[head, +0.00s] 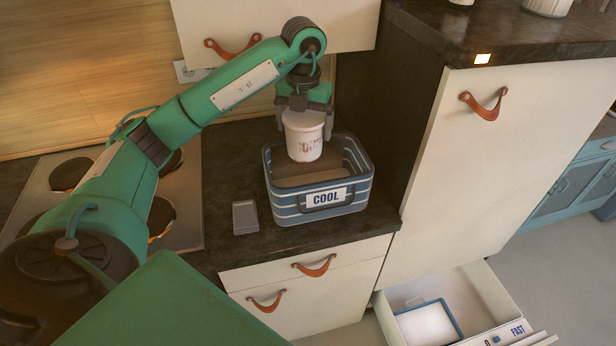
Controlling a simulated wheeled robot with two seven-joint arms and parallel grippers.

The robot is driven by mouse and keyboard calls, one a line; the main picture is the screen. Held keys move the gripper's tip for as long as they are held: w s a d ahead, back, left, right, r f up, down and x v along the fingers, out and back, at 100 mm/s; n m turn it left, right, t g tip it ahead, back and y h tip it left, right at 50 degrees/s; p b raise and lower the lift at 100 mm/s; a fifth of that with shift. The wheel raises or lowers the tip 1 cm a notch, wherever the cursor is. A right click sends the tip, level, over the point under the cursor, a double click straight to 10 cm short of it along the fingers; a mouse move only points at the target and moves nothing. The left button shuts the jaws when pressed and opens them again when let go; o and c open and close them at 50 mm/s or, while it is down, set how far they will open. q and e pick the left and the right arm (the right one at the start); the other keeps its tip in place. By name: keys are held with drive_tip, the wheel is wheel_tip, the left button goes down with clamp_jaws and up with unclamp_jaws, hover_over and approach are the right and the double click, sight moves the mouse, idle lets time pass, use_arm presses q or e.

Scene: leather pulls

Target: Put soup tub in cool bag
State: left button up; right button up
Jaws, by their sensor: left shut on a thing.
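The soup tub (304,140) is a white lidded tub with reddish print on its side. My left gripper (304,112) is shut on it from above and holds it upright. The tub hangs over the opening of the cool bag, and its lower part overlaps the bag's back rim in the picture. The cool bag (284,207) is a blue, white-striped open box with a "COOL" label, standing on the dark counter. The part of its inside that I see is bare. My right gripper is not in view.
A small grey block (245,217) lies on the counter (228,252) left of the bag. A hob (190,190) is further left. A tall cream cabinet (480,150) stands close on the right. A low drawer (480,290) is open at the lower right.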

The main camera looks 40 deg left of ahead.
sight(305, 161)
use_arm(q)
wheel_tip(305, 161, down, 11)
drive_tip(key=p, duration=0.2)
drive_tip(key=shift+w+f+p, duration=0.1)
drive_tip(key=shift+f+p, duration=0.05)
drive_tip(key=shift+p, duration=0.15)
wheel_tip(305, 161, down, 4)
drive_tip(key=shift+f+p, duration=0.1)
drive_tip(key=shift+p, duration=0.5)
drive_tip(key=shift+f, duration=0.3)
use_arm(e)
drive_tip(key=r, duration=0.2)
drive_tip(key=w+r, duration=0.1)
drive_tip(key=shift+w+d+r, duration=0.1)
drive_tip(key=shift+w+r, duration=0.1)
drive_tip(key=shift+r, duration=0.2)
use_arm(q)
drive_tip(key=o, duration=0.9)
drive_tip(key=shift+f, duration=0.2)
drive_tip(key=shift+o, duration=1)
drive_tip(key=shift+r, duration=0.1)
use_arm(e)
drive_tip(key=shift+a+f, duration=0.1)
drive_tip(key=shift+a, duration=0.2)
